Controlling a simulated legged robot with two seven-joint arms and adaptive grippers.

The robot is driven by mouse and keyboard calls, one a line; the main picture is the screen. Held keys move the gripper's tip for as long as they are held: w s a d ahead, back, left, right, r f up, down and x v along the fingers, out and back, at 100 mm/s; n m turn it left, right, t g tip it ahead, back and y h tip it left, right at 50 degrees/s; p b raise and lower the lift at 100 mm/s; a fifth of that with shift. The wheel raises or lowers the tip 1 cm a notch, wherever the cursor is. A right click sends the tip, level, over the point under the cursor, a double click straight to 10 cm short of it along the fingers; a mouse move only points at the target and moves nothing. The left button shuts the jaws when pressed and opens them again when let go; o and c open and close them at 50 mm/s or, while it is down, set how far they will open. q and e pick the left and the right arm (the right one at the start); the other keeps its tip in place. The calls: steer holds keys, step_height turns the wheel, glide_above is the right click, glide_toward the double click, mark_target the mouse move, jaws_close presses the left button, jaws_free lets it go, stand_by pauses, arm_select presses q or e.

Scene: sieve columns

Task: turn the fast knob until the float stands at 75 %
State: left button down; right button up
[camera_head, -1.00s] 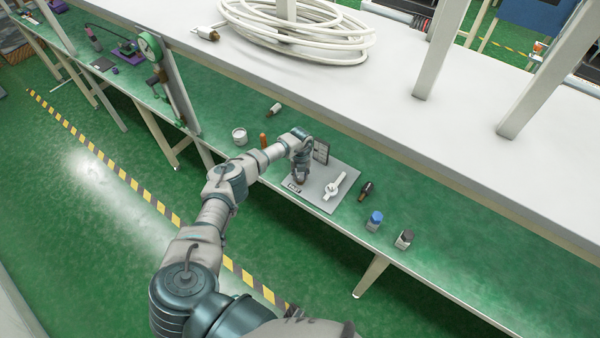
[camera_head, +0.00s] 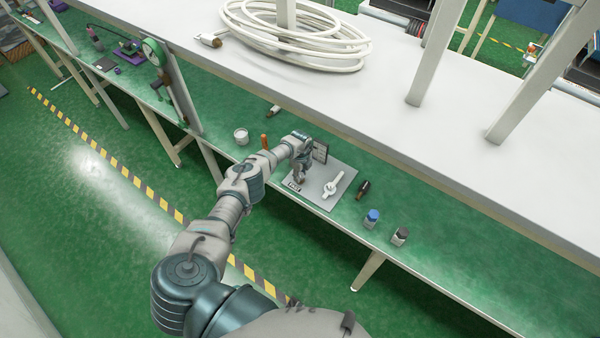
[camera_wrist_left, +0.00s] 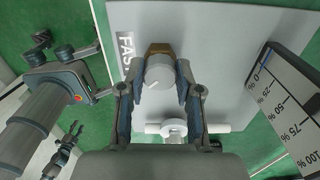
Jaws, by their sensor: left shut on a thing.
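The fast knob (camera_wrist_left: 159,72) is a pale grey round cap on a brown base, beside a "FAST" label (camera_wrist_left: 125,52) on the grey plate (camera_wrist_left: 225,40). My left gripper (camera_wrist_left: 161,80) is shut on the knob, one finger on each side. In the head view the left gripper (camera_head: 301,179) reaches down to the plate (camera_head: 325,203) and hides most of the knob. The gauge (camera_wrist_left: 290,103) has marks from 0 to 100 % and stands at the plate's edge; it also shows in the head view (camera_head: 320,151). I cannot make out the float's level.
A white valve-like handle (camera_head: 333,186) lies beside the gripper on the plate. A dark bottle (camera_head: 363,189), a blue-capped jar (camera_head: 371,219), a dark-capped jar (camera_head: 400,236) and a white cup (camera_head: 241,136) stand on the green bench. A white shelf (camera_head: 400,120) overhangs the back.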

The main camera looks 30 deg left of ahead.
arm_select(q)
steer(key=shift+w+a+r+n, duration=0.1)
steer(key=shift+w+r+n, duration=0.1)
steer(key=shift+n, duration=0.3)
steer(key=c, duration=0.9)
jaws_free()
steer(key=shift+f, duration=0.1)
steer(key=shift+c, duration=0.2)
steer(key=shift+o, duration=0.8)
steer(key=shift+f, duration=0.15)
step_height(320, 180, up, 12)
steer(key=shift+f, duration=0.1)
